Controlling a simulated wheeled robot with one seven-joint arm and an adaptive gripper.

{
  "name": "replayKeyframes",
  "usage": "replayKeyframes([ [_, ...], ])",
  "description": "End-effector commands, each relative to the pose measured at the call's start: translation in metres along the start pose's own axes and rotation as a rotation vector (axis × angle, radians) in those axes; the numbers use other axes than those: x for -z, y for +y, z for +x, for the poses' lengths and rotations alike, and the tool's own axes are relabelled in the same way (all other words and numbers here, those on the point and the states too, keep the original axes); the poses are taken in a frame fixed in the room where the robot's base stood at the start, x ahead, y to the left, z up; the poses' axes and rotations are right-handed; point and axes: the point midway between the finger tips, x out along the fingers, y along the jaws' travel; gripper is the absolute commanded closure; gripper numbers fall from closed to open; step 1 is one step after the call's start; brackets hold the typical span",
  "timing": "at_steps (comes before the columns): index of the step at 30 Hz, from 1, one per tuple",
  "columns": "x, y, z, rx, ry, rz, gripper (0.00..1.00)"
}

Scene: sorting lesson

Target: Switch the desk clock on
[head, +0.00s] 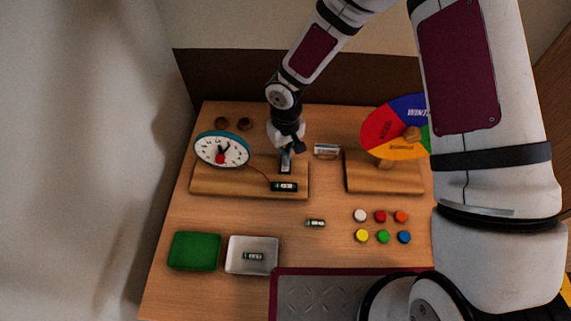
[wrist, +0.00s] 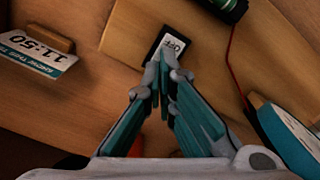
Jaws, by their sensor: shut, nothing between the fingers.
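The desk clock (head: 222,149) has a white face and teal rim and stands at the left of a wooden base (head: 230,181). It also shows in part at the right of the wrist view (wrist: 290,140). A black switch (wrist: 172,42) on the base shows the word OFF; the head view shows it too (head: 286,168). A battery (head: 284,187) sits in a black holder on the base, with a red wire. My gripper (wrist: 163,64) is shut and empty, its fingertips at the switch's near edge, partly covering it. I cannot tell whether they touch. The gripper also shows in the head view (head: 290,150).
A card reading 11:50 (wrist: 38,50) stands beside the base. A coloured spinner (head: 385,140) is to the right. A loose battery (head: 315,223), several coloured discs (head: 380,216), a green tray (head: 194,251) and a white tray (head: 272,244) holding a battery lie in front.

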Motion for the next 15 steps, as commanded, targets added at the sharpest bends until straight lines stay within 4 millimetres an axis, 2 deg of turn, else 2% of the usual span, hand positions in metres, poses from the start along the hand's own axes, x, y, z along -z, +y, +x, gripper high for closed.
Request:
replayKeyframes([
  [15, -0.0003, 0.0002, 0.0075, -0.001, -0.001, 0.0, 1.0],
])
